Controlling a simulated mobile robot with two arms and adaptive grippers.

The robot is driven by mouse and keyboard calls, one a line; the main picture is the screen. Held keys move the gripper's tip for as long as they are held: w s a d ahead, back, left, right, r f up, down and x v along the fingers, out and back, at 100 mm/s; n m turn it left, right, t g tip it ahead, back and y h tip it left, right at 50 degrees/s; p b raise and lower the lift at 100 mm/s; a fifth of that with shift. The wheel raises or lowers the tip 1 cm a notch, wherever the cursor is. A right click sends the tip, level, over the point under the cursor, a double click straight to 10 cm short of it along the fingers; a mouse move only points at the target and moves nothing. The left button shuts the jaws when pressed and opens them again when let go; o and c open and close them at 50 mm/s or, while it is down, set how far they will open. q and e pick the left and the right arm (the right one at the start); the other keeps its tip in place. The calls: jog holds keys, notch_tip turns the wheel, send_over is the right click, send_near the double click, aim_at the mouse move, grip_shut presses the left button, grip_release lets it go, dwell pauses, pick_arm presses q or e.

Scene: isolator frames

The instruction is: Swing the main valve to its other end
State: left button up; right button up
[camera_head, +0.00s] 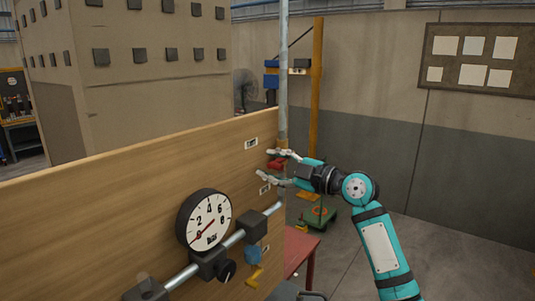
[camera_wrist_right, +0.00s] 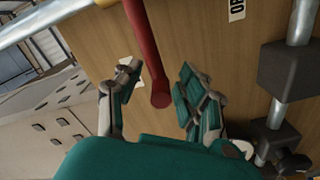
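The main valve appears to be the one with the red lever (camera_wrist_right: 148,48), whose round end lies between my right fingers in the right wrist view. In the head view a small red part of the lever (camera_head: 275,163) shows between the fingers by the wooden panel. My right gripper (camera_head: 266,164) is open, reaching in from the right; it also shows open in the wrist view (camera_wrist_right: 158,72). Gaps show between the lever and both fingers. The valve body is hidden in the head view. My left gripper is not in view.
A gauge (camera_head: 204,219) and a pipe with dark blocks (camera_head: 253,227) stand on the panel (camera_head: 110,205). A small yellow handle (camera_head: 255,276) sits below. A vertical pipe (camera_head: 283,80) runs along the panel's right edge. Floor at the right is open.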

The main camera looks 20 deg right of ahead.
jog(key=shift+x, duration=0.9)
jog(key=shift+f, duration=0.1)
jog(key=shift+c, duration=0.5)
grip_shut()
